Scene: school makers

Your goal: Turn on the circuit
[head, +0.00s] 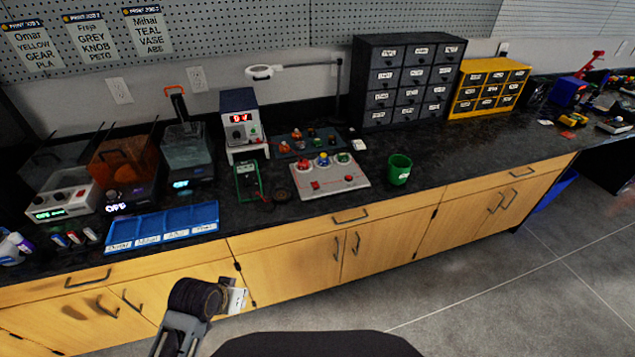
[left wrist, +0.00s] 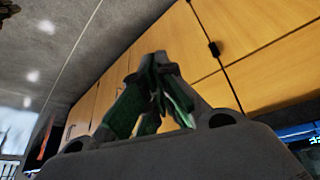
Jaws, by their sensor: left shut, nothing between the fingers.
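A light grey circuit board (head: 340,183) lies on the black counter, with red, blue and green domed parts along its back. Two small red parts, perhaps switches, sit near its front edge; their positions are too small to tell. Just behind and left stands a power supply (head: 240,118) with a lit red display. My left gripper (head: 236,299) is low in front of the wooden cabinets, below the counter edge and well apart from the board. In the left wrist view its fingertips (left wrist: 160,60) meet, shut and empty. My right gripper is out of view.
A green multimeter (head: 247,180) lies left of the board and a green cup (head: 398,170) stands right of it. A dark tray of parts (head: 306,141) is behind. A blue tray (head: 163,227) lies at the front left. Drawer cabinets (head: 407,80) stand behind. The floor in front is clear.

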